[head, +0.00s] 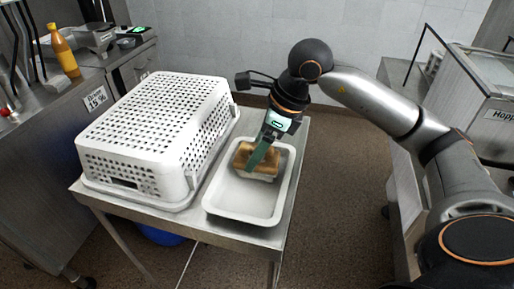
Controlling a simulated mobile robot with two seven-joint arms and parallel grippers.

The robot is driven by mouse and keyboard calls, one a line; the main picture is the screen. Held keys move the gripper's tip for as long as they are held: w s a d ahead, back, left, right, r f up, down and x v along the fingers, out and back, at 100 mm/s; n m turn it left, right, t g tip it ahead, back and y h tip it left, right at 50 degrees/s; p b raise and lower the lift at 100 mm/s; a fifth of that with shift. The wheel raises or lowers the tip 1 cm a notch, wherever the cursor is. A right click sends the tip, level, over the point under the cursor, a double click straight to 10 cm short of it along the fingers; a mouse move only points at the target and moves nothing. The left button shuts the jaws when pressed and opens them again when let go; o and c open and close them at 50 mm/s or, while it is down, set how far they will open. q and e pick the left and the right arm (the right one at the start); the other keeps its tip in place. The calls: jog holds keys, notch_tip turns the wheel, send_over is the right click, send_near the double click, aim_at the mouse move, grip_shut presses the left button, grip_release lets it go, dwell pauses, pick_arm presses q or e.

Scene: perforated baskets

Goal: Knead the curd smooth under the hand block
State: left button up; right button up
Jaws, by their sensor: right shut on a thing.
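My right gripper (262,150) reaches down into a white tray (229,201) from above. It is shut on a tan, wood-coloured hand block (242,158), which sits toward the far end of the tray. A pale edge shows just below the block, probably the curd (264,178), but most of it is hidden under the block. I cannot tell how smooth the curd is. The near half of the tray is bare. My left gripper is out of view.
A large white perforated basket (165,105), turned upside down, stands close left of the tray on the same steel table (245,237). An orange bottle (64,52) stands on the left counter. A labelled hopper (487,100) is at the right. Floor is free behind the tray.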

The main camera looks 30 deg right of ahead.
jog(key=shift+r+p, duration=2.75)
jog(key=shift+r, duration=0.75)
jog(key=shift+f, duration=0.1)
notch_tip(320, 180, down, 6)
jog(key=b, duration=0.5)
jog(key=shift+f+b, duration=0.4)
jog(key=shift+b, duration=0.3)
jog(key=shift+s+f, duration=0.1)
jog(key=shift+f, duration=0.15)
